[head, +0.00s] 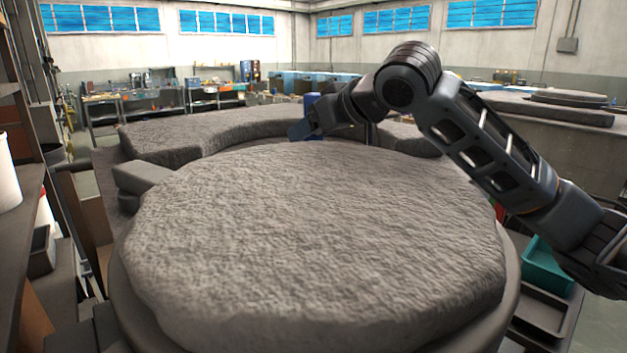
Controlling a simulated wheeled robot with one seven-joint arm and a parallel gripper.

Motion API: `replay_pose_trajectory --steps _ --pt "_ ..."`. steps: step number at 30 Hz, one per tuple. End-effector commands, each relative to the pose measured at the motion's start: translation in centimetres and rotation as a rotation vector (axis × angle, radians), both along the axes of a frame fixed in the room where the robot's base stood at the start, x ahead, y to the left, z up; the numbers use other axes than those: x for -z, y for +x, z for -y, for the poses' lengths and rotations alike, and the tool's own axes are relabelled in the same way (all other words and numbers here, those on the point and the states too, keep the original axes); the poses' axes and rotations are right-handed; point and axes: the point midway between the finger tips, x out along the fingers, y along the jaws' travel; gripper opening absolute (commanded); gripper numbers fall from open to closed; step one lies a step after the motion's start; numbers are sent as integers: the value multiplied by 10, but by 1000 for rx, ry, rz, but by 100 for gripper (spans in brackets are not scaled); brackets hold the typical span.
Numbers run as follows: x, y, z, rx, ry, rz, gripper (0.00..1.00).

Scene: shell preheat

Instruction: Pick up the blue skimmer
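My gripper (305,128) is small in the head view, beyond the far edge of the big round grey slab. My arm reaches it from the right, bent over the slab. An upright blue piece (313,102) shows right at my gripper. I cannot tell whether it is the blue skimmer, or whether it is held or just behind. The fingers are too small and partly covered to show whether they are open or shut. No other thing that is clearly a skimmer shows.
The round rough slab (320,230) fills the foreground. A curved grey stone ledge (190,135) lies behind it. Shelving with a white container (8,175) stands close at left. A teal bin (545,267) and dark trays (540,312) are at lower right. Workbenches (205,95) line the back.

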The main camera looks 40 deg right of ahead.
Motion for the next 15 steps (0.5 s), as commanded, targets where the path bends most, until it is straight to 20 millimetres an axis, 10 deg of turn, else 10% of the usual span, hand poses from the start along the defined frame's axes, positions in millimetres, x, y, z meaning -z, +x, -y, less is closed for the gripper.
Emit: replay_pose_trajectory --steps 6,15 --pt "0 1 0 0 0 1 60" --pt "0 1 0 0 0 1 32"
